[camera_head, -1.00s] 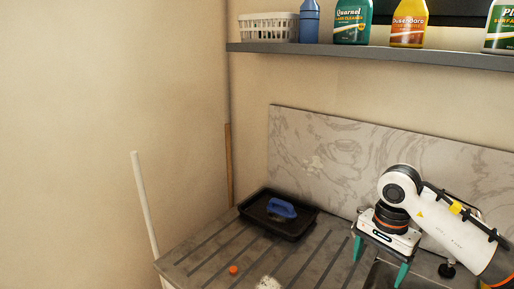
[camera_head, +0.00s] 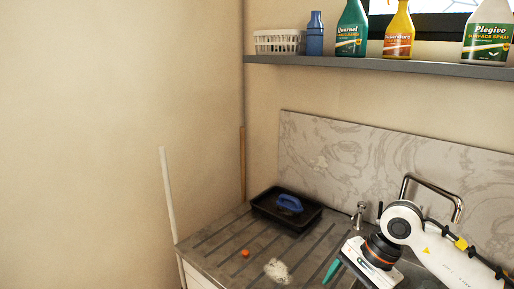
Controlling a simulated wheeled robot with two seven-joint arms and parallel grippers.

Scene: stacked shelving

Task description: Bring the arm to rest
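My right gripper (camera_head: 335,273) reaches in from the right on its white arm and points down over the counter near the bottom edge. One teal finger shows at the outer left end of the gripper body. The other finger is cut off by the picture edge. The gripper looks open, and nothing shows at the visible finger. My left gripper is not in view.
A black tray (camera_head: 262,212) holding a blue-handled tool (camera_head: 289,203) stands on the grooved counter (camera_head: 215,250). An orange piece (camera_head: 245,253) and a whitish patch (camera_head: 277,270) lie nearer. A tap (camera_head: 446,189) stands behind my arm. A shelf (camera_head: 380,66) holds bottles and a basket.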

